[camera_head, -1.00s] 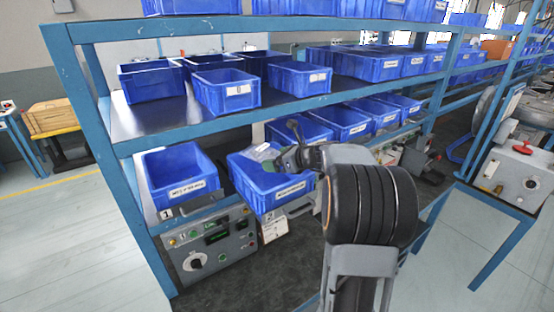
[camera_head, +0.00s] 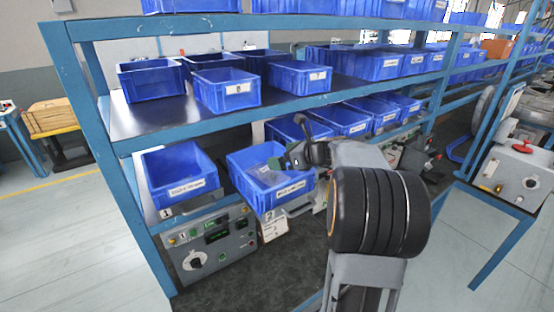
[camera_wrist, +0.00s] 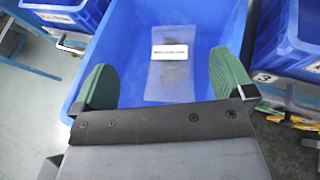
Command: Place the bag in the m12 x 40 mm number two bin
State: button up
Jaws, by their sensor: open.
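The number two bin (camera_head: 284,194) is a blue bin with a white label on its front, above a hanging tag that reads 2. It also fills the middle of the wrist view (camera_wrist: 128,22). In the head view the bag (camera_head: 264,172) shows faintly inside the bin. In the head view my gripper (camera_head: 284,163) is partly hidden by my arm.
Another blue bin (camera_head: 180,180) stands to the left, with a 1 tag. A blue bin (camera_wrist: 297,40) stands close on the right, by a 3 tag. The upper shelf (camera_head: 150,117) with more bins is above. A grey control box (camera_head: 213,240) sits below.

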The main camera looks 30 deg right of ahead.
jog(key=b+v, duration=0.2)
jog(key=v, duration=0.7)
jog(key=shift+s+d, duration=0.1)
jog(key=shift+s, duration=0.05)
